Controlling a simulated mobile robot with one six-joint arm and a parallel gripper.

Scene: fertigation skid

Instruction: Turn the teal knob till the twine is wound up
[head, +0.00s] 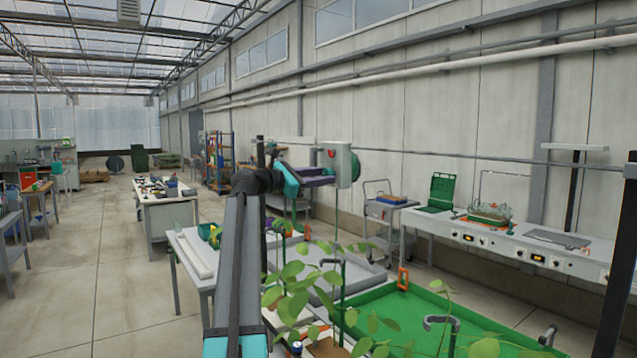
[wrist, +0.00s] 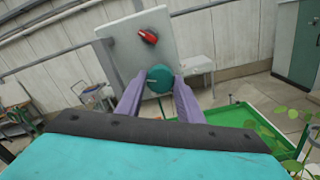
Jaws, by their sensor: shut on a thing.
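The teal knob (wrist: 160,79) sits on the lower part of a pale grey panel box (wrist: 132,58) in the wrist view. My gripper (wrist: 160,84) has its two purple fingers on either side of the knob, shut on it. In the head view my gripper (head: 330,178) reaches the front of the same box (head: 341,158); the knob is hidden there behind the fingers. A green disc (head: 355,167) shows at the box's right side. A thin green upright strand (head: 342,255) hangs below the box; I cannot tell if it is the twine or a stem.
A red handle (wrist: 148,36) is on the panel above the knob. Leafy plants (head: 310,290) and a green tray (head: 420,315) stand below. A long bench (head: 490,240) runs along the right wall. Open floor (head: 100,270) lies to the left.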

